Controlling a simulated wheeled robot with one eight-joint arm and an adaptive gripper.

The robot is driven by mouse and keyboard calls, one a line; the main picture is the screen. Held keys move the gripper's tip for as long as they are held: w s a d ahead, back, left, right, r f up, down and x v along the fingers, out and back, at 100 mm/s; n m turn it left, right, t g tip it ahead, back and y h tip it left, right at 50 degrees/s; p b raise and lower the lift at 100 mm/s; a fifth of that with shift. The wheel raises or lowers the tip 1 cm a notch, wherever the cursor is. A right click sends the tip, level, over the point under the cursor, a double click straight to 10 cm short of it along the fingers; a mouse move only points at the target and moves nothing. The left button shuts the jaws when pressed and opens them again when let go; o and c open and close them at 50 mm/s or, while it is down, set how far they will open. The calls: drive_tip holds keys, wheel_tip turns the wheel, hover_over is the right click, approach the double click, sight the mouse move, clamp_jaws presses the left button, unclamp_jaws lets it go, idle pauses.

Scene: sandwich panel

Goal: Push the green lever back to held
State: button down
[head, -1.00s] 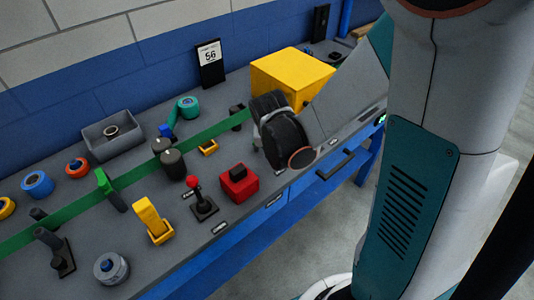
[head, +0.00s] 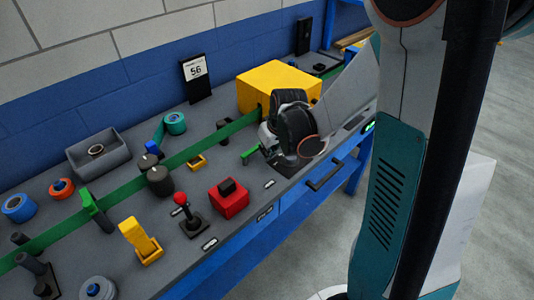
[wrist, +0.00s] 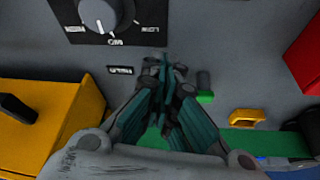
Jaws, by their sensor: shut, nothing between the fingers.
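A green lever (head: 250,155) sticks out just left of my gripper (head: 290,130), over a dark base (head: 272,162) on the bench. Its green end (wrist: 205,97) and a dark stub (wrist: 203,80) show right of my gripper (wrist: 165,70) in the wrist view. My gripper is shut and empty, pointing down at the bench close beside the lever. Contact cannot be told. A small label (wrist: 120,70), probably reading HELD, lies left of the fingertips. A second green lever (head: 93,205) stands farther left along the bench.
A yellow box (head: 270,80) stands behind my gripper. A red block (head: 229,198), red-knobbed joystick (head: 182,200) and yellow lever (head: 135,235) stand left. A green strip (head: 125,190) runs along the bench. A dial (wrist: 103,12) lies beyond the fingertips in the wrist view.

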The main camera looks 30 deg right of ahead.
drive_tip(key=shift+w+d, duration=0.1)
drive_tip(key=shift+w, duration=0.15)
idle(0.6)
